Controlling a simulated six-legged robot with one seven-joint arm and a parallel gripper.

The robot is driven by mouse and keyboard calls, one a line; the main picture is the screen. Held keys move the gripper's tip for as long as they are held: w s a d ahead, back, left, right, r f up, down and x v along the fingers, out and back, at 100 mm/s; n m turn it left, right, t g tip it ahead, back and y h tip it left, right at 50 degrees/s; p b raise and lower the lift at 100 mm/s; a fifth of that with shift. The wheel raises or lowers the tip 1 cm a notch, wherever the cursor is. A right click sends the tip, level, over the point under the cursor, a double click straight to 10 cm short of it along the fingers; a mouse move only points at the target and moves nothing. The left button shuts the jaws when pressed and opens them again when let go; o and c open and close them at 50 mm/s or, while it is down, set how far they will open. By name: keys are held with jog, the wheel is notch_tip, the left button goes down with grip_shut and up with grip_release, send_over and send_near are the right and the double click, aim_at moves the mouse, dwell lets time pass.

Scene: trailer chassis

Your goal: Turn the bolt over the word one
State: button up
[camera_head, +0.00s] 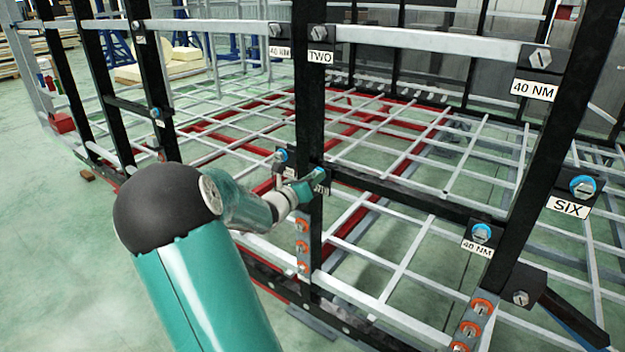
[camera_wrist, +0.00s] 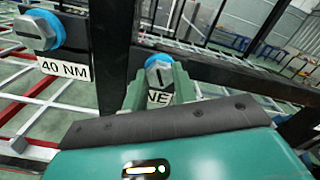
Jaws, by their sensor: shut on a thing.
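The bolt over the word ONE (camera_wrist: 159,72) has a blue ring and a slotted grey head on a black post. My gripper (camera_wrist: 160,80) is shut on this bolt, with one green finger on each side of its head. The ONE label (camera_wrist: 158,98) is partly hidden by the fingers, so only "NE" shows. In the head view, my gripper (camera_head: 310,184) reaches the middle post from the left and covers most of the bolt.
A blue-ringed bolt (camera_wrist: 38,30) over a 40 NM label (camera_wrist: 64,69) is left of the post. Black posts and grey rails surround my arm; green floor is open at left.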

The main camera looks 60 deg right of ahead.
jog(key=m, duration=2.6)
jog(key=shift+a+f, duration=0.1)
jog(key=shift+o, duration=0.2)
jog(key=m, duration=0.5)
jog(key=shift+w, duration=0.1)
jog(key=m, duration=0.4)
jog(key=shift+c, duration=0.2)
jog(key=o, duration=1)
jog(key=shift+a, duration=0.1)
jog(key=shift+c, duration=0.2)
jog(key=shift+o, duration=0.2)
